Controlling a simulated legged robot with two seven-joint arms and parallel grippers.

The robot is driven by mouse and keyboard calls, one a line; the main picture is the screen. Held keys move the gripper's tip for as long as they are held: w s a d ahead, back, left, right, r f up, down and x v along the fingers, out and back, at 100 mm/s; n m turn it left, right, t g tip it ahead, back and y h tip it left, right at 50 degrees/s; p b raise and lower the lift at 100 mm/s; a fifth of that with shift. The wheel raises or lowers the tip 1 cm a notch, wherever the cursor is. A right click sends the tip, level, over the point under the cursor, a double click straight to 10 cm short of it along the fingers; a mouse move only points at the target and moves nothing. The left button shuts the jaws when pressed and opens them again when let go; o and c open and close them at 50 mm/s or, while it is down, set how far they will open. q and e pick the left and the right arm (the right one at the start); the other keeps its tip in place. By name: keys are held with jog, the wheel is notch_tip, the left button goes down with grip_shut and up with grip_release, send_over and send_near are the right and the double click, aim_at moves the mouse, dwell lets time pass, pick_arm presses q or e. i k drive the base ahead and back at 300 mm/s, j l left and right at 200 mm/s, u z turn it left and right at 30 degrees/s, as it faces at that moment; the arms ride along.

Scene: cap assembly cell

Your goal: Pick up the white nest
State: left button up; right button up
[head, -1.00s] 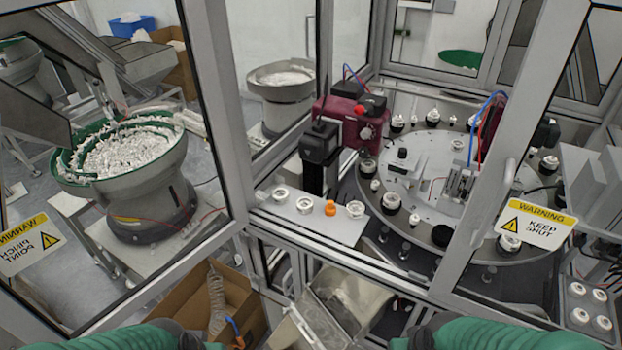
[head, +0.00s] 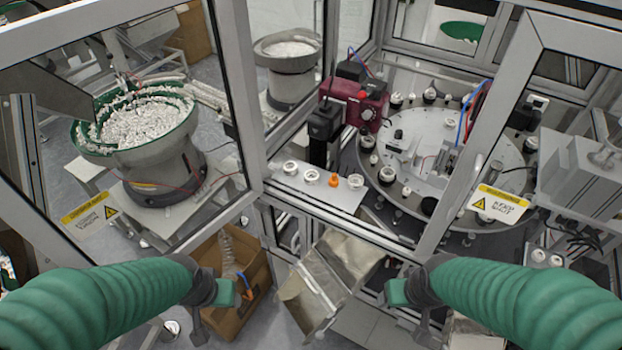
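Several round white ring-shaped pieces stand on a light plate (head: 318,192) at the front of the cell in the head view. One white piece (head: 290,167) is at the left, another (head: 311,176) is beside it, and a third (head: 355,181) is at the right. An orange piece (head: 334,180) stands between the last two. I cannot tell which of them is the white nest. My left gripper (head: 212,298) and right gripper (head: 410,302) hang low in front of the plate, apart from all the pieces. Their fingers are partly hidden by my wrists, and I see nothing held.
A rotary table (head: 440,180) with black and white pieces stands behind a frame post (head: 480,130). A dark red device (head: 355,105) stands behind the plate. A cardboard box (head: 225,305) and a metal chute (head: 318,290) are below. A bowl feeder (head: 150,140) is at left.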

aim_at(311, 177)
jog(key=k+j+z, duration=0.15)
jog(key=z, duration=0.2)
jog(key=k+j+z, duration=0.1)
jog(key=z, duration=0.2)
jog(key=k+z, duration=0.2)
jog(key=z, duration=0.15)
